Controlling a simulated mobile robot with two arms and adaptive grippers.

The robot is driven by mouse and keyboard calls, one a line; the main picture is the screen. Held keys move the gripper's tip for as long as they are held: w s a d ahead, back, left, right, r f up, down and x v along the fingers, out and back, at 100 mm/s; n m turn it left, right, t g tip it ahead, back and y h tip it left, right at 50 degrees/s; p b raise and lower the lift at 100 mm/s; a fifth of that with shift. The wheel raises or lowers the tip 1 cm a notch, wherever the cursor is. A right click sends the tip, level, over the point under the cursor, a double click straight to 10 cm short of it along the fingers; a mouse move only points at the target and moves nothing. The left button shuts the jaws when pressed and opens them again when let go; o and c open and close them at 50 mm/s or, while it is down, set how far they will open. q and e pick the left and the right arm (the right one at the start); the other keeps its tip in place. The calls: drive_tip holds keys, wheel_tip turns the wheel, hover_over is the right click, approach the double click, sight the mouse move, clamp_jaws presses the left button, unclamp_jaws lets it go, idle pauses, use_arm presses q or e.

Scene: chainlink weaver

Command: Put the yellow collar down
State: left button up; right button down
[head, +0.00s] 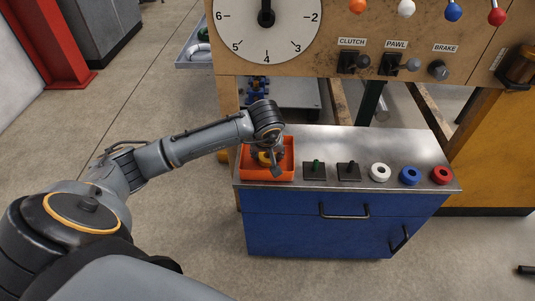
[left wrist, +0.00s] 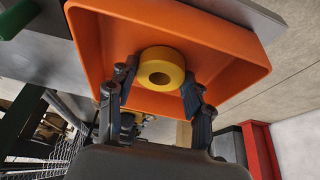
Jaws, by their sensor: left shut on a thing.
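The yellow collar (left wrist: 160,70) is a thick ring with a round hole. In the left wrist view it sits between the fingers of my left gripper (left wrist: 158,92), which is shut on it. The collar is within the walls of the orange tray (left wrist: 232,47); I cannot tell whether it touches the tray's floor. In the head view, my left gripper (head: 268,158) reaches down into the orange tray (head: 268,174) at the left end of the metal bench top, and a bit of the yellow collar (head: 264,158) shows there. My right gripper is not in view.
On the bench top (head: 330,147), right of the tray, stand a green peg on a black base (head: 315,170), another dark peg base (head: 348,171), a white collar (head: 380,172), a blue collar (head: 410,175) and a red collar (head: 442,175). A dial panel (head: 330,62) rises behind.

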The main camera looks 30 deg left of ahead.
use_arm(q)
drive_tip(key=shift+f, duration=0.1)
drive_tip(key=o, duration=1.4)
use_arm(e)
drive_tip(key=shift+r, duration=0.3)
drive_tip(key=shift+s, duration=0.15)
use_arm(q)
drive_tip(key=shift+r, duration=0.35)
drive_tip(key=p+v, duration=0.1)
drive_tip(key=v, duration=1)
drive_tip(key=shift+s+d+r+p, duration=0.15)
drive_tip(key=shift+s+r+p, duration=0.1)
drive_tip(key=shift+p, duration=0.1)
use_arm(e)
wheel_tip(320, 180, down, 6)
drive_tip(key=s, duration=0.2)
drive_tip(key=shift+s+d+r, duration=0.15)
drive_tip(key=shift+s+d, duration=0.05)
use_arm(q)
drive_tip(key=shift+w, duration=0.1)
